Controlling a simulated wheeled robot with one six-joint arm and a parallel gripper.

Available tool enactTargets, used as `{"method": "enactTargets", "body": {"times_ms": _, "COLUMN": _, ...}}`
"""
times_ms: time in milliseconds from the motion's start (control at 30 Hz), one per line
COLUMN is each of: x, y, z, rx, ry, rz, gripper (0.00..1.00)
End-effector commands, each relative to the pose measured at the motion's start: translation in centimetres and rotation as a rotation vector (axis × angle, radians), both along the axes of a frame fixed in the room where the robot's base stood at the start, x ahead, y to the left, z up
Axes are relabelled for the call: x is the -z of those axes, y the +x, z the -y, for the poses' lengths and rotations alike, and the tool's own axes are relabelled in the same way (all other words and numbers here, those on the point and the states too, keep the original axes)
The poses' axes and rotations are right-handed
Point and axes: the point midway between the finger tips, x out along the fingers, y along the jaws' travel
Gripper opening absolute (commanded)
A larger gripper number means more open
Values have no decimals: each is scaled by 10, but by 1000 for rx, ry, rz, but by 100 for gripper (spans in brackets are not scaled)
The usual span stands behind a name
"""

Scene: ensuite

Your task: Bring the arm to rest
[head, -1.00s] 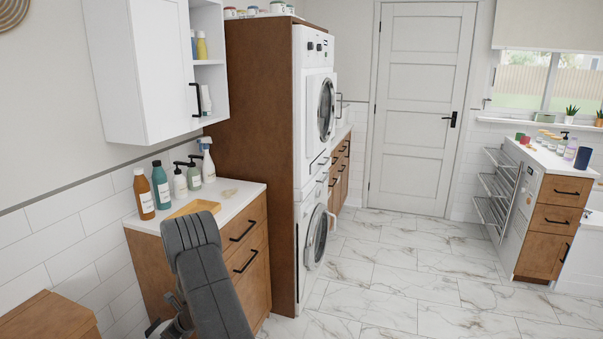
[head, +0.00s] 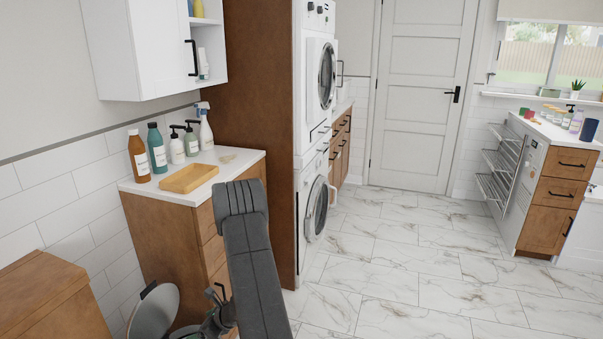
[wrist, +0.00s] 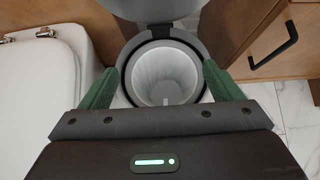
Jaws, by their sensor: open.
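My gripper (wrist: 159,72) is open in the wrist view, its two green fingers apart with nothing between them. It points down over an open waste bin (wrist: 163,75) with a white liner; the bin's lid stands raised behind it. A small pale mark shows inside the bin but is too small to identify. In the head view my grey arm link stands in front of the wooden cabinet, and the gripper end is low and mostly hidden. The round raised bin lid (head: 152,312) shows beside it.
A white toilet (wrist: 45,95) is close on the left in the wrist view. A wooden cabinet (head: 158,232) carries bottles and a yellow tray (head: 188,178). A stacked washer and dryer (head: 313,150) stands beyond. The marble floor (head: 400,265) to the right is clear.

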Motion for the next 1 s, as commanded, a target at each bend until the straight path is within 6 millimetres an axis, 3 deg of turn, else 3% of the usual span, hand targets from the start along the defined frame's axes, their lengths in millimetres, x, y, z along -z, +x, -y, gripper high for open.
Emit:
{"method": "enactTargets", "body": {"times_ms": 33, "x": 11, "y": -1, "z": 5, "rx": 3, "ry": 17, "rz": 3, "gripper": 85}}
{"method": "enactTargets", "body": {"times_ms": 1000, "x": 107, "y": -18, "z": 52, "rx": 2, "ry": 378, "rz": 131, "gripper": 85}}
